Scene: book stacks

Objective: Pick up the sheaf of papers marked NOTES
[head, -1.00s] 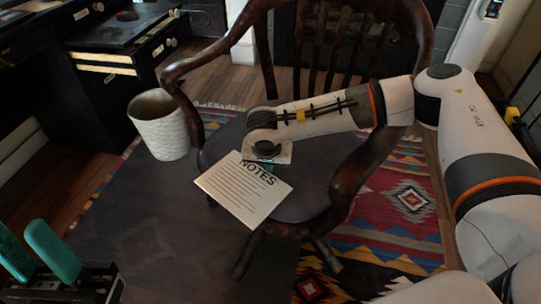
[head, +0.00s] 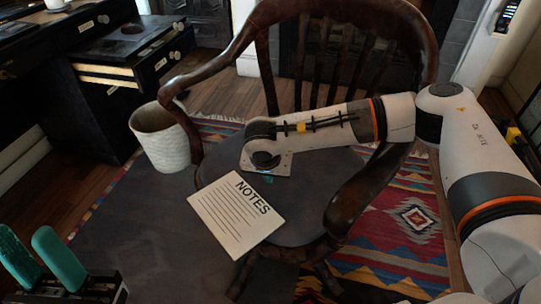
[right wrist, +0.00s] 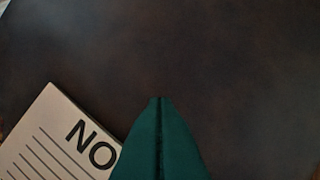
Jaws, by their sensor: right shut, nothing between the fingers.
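The sheaf of papers marked NOTES (head: 237,214) is a flat cream block with black lines and a bold heading. It lies turned at an angle in the middle of the head view and shows in part at the lower left of the right wrist view (right wrist: 62,142). My right gripper (head: 265,176) points down just beyond the sheaf's heading end. Its teal fingers (right wrist: 159,99) are pressed together and empty; they cover part of the heading in the wrist view. My left gripper (head: 42,257) is at the lower left, its teal fingers apart and empty, away from the sheaf.
A dark wooden armchair (head: 348,205) surrounds the sheaf's area; its arm stands to the right, near my right arm. A white textured pot (head: 163,148) stands at left. A patterned rug (head: 410,215) lies below.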

